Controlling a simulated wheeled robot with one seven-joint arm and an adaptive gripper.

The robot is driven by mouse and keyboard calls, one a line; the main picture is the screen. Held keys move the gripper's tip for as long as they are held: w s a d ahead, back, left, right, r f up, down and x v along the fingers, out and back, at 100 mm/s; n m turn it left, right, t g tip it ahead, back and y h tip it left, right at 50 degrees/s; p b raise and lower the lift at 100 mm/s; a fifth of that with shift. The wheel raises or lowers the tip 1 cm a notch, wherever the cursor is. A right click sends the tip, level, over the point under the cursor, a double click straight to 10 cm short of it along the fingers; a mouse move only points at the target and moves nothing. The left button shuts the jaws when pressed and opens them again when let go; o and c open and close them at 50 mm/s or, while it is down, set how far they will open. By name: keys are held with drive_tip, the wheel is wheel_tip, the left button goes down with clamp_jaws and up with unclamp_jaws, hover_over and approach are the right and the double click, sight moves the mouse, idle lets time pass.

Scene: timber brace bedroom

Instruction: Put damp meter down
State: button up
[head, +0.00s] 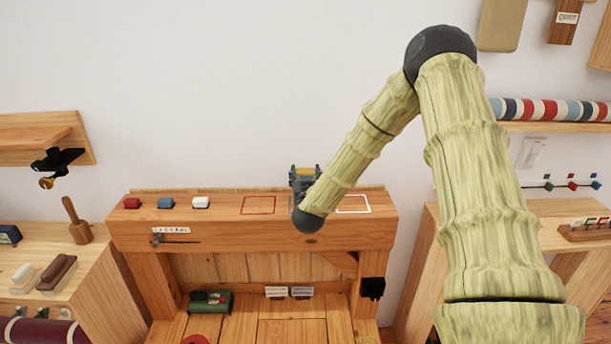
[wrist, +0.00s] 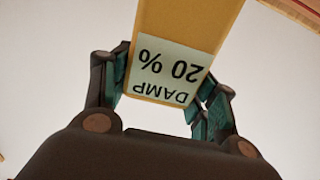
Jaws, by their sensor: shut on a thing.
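The damp meter (wrist: 205,22) is a yellow block with a pale label that reads "DAMP 20 %", upside down in the wrist view. My gripper (wrist: 160,98) is shut on it, with a teal-padded finger on each side. In the head view my gripper (head: 304,178) is above the timber beam, between a red outlined square (head: 259,205) and a white outlined square (head: 353,204). A little yellow of the meter (head: 305,171) shows between the fingers. My arm hides part of the beam there, and I cannot tell whether the meter touches it.
Red (head: 132,203), blue (head: 166,202) and white (head: 201,202) buttons sit on the beam's left part. A green device (head: 211,301) and small label cards (head: 289,291) are below. A mallet (head: 76,221) stands left. A striped roll (head: 550,109) lies on the right shelf.

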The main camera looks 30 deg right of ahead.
drive_tip(key=o, duration=1.1)
